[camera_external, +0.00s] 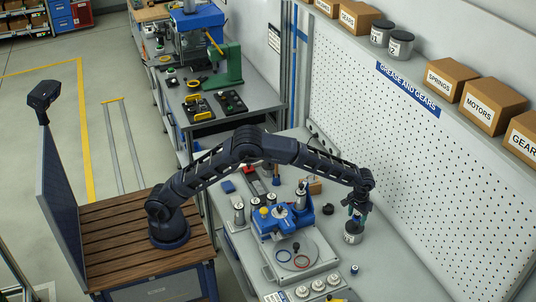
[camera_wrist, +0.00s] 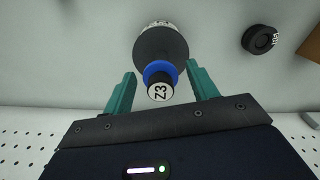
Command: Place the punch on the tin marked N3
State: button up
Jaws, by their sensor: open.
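A grey tin (camera_external: 353,238) with a white label stands on the bench under my gripper (camera_external: 357,210). In the wrist view the tin (camera_wrist: 160,45) lies just beyond my fingertips. A small dark piece with a blue collar (camera_wrist: 160,69), which looks like the punch, appears upright on the tin's lid. Its round white end carries a mark that reads N3 or Z3, depending on its turn. My gripper (camera_wrist: 158,88) is open, one teal finger on each side of this piece, with visible gaps. The tin's own mark cannot be read.
A blue machine (camera_external: 285,218) with a grey base stands left of the tin. The pegboard wall (camera_external: 430,150) rises to the right.

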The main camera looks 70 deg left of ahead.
notch_tip(320, 180, up, 10)
jog(key=shift+f, duration=0.1)
jog(key=shift+a+r, duration=0.25)
jog(key=shift+r, duration=0.35)
jog(key=s+a+r, duration=0.9)
jog(key=a+r, duration=0.3)
jog(key=a, duration=0.3)
jog(key=s+a+r+m+t+h, duration=0.15)
jog(key=s+a+r, duration=0.35)
jog(key=s+a, duration=0.75)
jog(key=s+a+f+t, duration=0.1)
jog(key=s+a+f, duration=0.1)
jog(key=s, duration=0.8)
jog(key=s+a+f+m+t+y, duration=0.1)
jog(key=s+a, duration=0.3)
jog(key=s, duration=0.6)
jog(key=s+a+f+t, duration=0.1)
jog(key=s+a+f, duration=0.2)
jog(key=s, duration=0.8)
jog(key=shift+f, duration=0.5)
